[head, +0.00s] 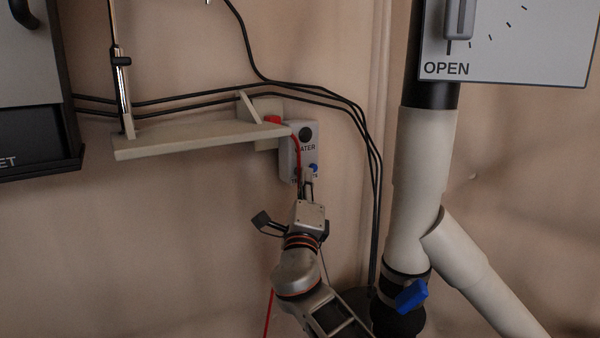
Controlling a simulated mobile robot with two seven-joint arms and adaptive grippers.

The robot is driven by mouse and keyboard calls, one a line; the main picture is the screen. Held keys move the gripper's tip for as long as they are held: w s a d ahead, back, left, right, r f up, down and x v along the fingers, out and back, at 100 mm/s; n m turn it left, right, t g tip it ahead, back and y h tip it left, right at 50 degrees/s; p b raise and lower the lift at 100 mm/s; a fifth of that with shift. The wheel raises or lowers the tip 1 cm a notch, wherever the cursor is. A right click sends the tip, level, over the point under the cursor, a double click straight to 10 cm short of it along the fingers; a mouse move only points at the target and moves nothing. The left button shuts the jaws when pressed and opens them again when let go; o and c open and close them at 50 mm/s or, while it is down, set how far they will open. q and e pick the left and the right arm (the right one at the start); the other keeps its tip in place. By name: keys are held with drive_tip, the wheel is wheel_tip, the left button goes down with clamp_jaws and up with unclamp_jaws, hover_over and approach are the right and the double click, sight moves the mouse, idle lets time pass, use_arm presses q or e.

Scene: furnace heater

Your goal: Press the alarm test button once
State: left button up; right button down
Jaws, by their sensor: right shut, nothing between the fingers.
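A small grey box (285,163) is fixed to the wall below the right end of a shelf. It carries a dark round part (305,134), partly hidden lettering that reads "ATER", and a small blue part (314,168) low on its front that looks like a button. My right gripper (308,176) is shut and empty, pointing up at the lower front of the box. Its fingertips overlap the area just below the blue part; I cannot tell whether they touch it. My left gripper is not in view.
A pale shelf (195,140) juts out left of the box, with a red part (272,119) behind its end. A red cable (299,160) crosses the box. Black cables (366,135) run along the wall. A thick pale pipe (422,165) with a blue valve handle (411,297) stands right.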

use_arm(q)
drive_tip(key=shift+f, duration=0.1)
use_arm(e)
drive_tip(key=shift+w+a, duration=0.25)
drive_tip(key=shift+w, duration=0.15)
idle(0.8)
drive_tip(key=shift+s+d+r+p, duration=0.2)
drive_tip(key=shift+s+p, duration=0.05)
drive_tip(key=shift+p, duration=0.15)
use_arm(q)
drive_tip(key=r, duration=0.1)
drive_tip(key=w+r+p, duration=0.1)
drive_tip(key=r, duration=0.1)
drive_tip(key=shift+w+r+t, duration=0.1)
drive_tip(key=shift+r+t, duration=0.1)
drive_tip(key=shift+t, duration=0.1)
use_arm(e)
drive_tip(key=shift+s+d+f, duration=0.2)
drive_tip(key=shift+s+d, duration=0.1)
drive_tip(key=shift+s, duration=0.2)
